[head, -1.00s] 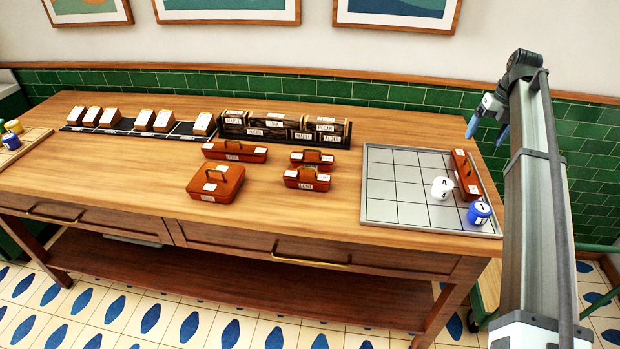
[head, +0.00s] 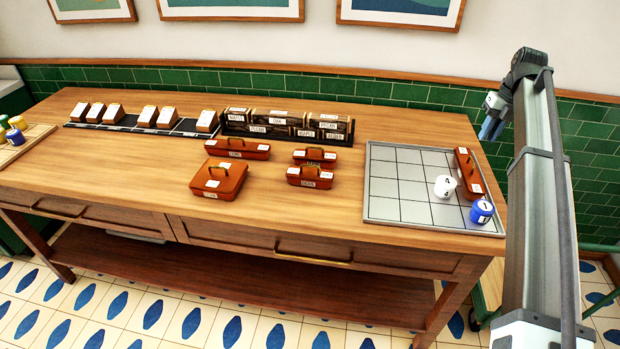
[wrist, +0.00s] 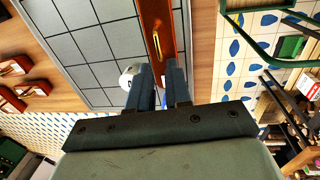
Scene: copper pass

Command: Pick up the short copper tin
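Several copper-coloured tins with brass handles and white labels are in the head view. Two short ones stand mid-table, one behind (head: 326,162) and one in front (head: 297,180); I cannot tell which the task means. A longer tin (head: 258,151) and a broad square tin (head: 226,183) stand to their left. Another narrow tin (head: 464,168) stands on the grid tray's right edge; it also shows in the wrist view (wrist: 155,12). My gripper (head: 490,130) is raised beyond the table's right side in the head view. Its fingers (wrist: 160,68) are apart with nothing between them.
A grey grid tray (head: 390,188) holds a white piece (head: 444,186) and a blue piece (head: 482,212). A dark rack (head: 283,129) of labelled boxes and a row of small boxes (head: 148,117) line the table's back. The tabletop's middle front is clear.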

